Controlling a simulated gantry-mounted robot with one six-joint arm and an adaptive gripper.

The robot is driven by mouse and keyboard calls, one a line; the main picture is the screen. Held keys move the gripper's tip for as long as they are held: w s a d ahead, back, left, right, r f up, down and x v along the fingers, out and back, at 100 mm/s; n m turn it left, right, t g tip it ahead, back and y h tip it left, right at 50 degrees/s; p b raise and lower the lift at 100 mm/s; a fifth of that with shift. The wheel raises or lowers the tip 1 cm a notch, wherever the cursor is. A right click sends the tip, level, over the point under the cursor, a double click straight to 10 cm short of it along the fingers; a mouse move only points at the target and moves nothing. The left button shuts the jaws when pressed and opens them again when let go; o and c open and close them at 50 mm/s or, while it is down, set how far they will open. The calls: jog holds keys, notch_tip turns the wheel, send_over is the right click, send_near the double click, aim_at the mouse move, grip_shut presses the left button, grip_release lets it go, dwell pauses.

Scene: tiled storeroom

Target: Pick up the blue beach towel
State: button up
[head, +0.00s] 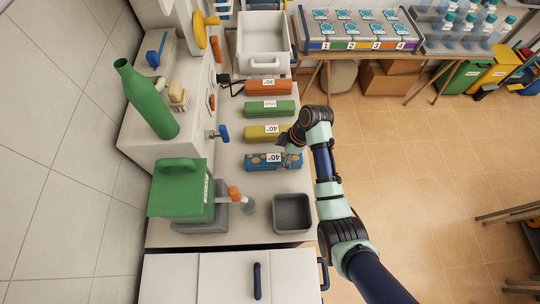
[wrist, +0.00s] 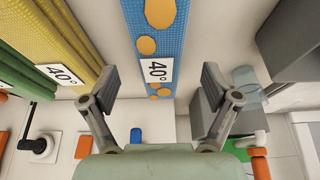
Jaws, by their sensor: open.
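The blue beach towel (head: 262,162) with orange spots lies folded in a long shape on the white counter, with a white "40°" label on it. In the wrist view the towel (wrist: 172,35) runs from the top edge down to between my fingers. My gripper (head: 288,150) is above the towel's right part in the head view. In the wrist view my gripper (wrist: 155,92) is open, one finger on each side of the towel's labelled end, with gaps at both sides. The exact height between fingers and towel cannot be told.
A yellow towel (head: 262,134), a green one (head: 270,109) and an orange one (head: 268,87) lie in a row behind. In front stand a grey bin (head: 292,214) and a green-lidded container (head: 180,190). A blue-handled tap (head: 222,133) is to the left.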

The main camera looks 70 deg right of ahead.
aim_at(276, 158)
jog(key=b+x, duration=0.1)
jog(key=x, duration=0.4)
jog(key=shift+w+f, duration=0.2)
jog(key=shift+f, duration=0.1)
jog(key=c, duration=1.4)
jog(key=shift+o, duration=0.2)
jog(key=shift+r, duration=0.1)
notch_tip(276, 158, up, 20)
jog(key=p, duration=0.7)
